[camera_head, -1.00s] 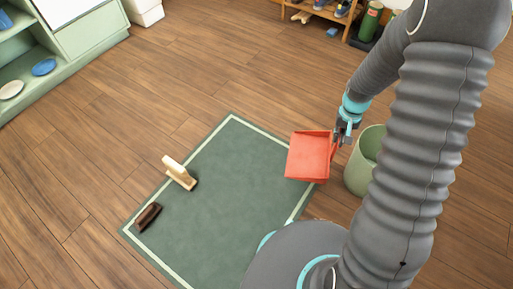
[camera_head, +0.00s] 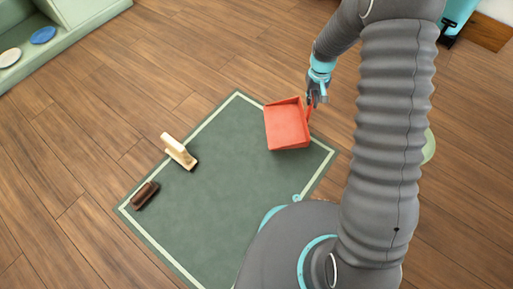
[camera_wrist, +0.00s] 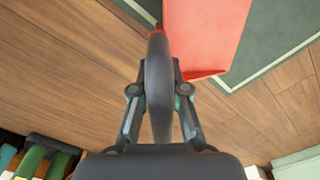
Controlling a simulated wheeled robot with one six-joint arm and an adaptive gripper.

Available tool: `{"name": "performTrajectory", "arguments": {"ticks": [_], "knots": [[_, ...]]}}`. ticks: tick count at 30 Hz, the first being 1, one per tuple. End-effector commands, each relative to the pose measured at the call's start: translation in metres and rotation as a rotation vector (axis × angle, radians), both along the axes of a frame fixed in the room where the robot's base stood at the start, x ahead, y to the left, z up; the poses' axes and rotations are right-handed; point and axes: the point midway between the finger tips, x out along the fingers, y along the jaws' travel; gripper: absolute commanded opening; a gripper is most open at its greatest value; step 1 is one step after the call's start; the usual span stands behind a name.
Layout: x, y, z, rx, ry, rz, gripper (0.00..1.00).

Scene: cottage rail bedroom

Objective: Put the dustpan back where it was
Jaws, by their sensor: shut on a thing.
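The red dustpan (camera_head: 287,126) is over the far right part of the green mat in the head view, with its handle toward the upper right. My gripper (camera_head: 312,97) is shut on the dustpan's handle. In the wrist view the red pan (camera_wrist: 205,35) is at the top, beyond my gripper (camera_wrist: 160,88). The pan appears held above the floor, but its exact height I cannot tell. The fingers hide part of the handle.
The green mat (camera_head: 225,215) with a pale border lies on the wooden floor. A cream-handled brush (camera_head: 178,152) and a dark brown brush (camera_head: 145,195) lie along its left side. A green bin (camera_head: 429,148) is mostly hidden behind my arm. A green shelf (camera_head: 70,22) stands at upper left.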

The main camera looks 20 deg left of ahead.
Motion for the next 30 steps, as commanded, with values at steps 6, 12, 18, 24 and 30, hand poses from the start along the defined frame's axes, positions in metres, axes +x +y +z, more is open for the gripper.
{"name": "performTrajectory", "arguments": {"ticks": [6, 12, 18, 24, 30], "knots": [[0.001, 0.017, -0.010, 0.006, 0.003, 0.034, 0.00], [-0.013, 0.039, -0.028, 0.012, 0.010, 0.036, 0.00], [-0.032, 0.070, -0.051, 0.014, 0.010, 0.036, 0.00], [-0.050, 0.098, -0.070, 0.015, 0.010, 0.035, 0.00], [-0.056, 0.109, -0.078, 0.016, 0.009, 0.032, 0.00]]}}
